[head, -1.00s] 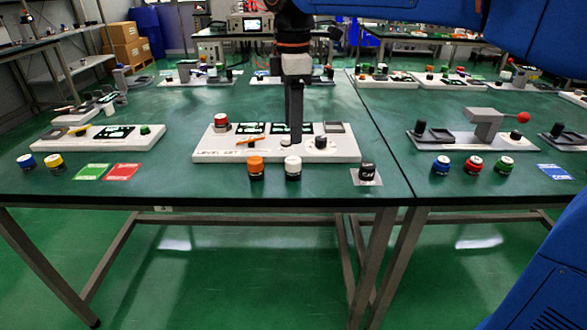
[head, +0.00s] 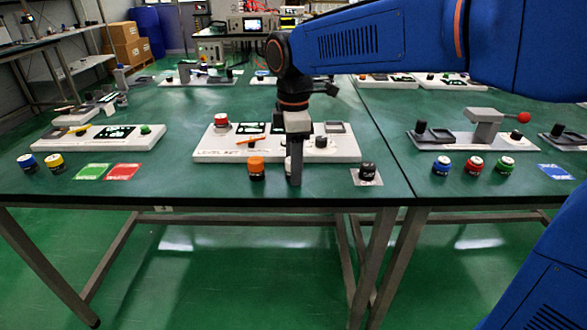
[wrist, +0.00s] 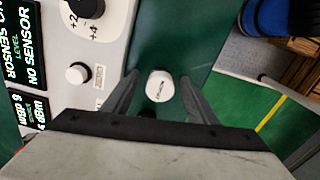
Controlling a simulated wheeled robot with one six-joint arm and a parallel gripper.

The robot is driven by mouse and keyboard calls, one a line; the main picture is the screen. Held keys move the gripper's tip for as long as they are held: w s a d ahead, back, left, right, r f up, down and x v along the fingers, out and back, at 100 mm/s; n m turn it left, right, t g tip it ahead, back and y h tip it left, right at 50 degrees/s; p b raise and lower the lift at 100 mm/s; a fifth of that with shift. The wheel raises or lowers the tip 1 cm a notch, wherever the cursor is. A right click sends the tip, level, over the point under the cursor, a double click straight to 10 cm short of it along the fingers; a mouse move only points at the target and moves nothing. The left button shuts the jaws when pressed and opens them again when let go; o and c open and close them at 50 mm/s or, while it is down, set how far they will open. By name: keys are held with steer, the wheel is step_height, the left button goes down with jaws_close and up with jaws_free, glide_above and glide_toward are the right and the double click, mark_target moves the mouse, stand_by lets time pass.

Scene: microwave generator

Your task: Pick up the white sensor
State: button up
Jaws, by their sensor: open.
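The white sensor (wrist: 159,84) stands upright on the green table just in front of the white panel. In the wrist view it shows between my two finger tips, with bare table around it. In the head view only a sliver of it shows beside my gripper (head: 296,182), which hides the rest. My gripper is open, pointing down over the sensor, and holds nothing. I cannot tell whether the fingers touch it.
An orange-topped sensor (head: 257,168) stands close on the left. A black cap (head: 367,172) is on the right. The white panel (head: 225,152) with knobs lies just behind. The table's front edge is close.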

steer(key=c, duration=1.2)
step_height(320, 180, up, 10)
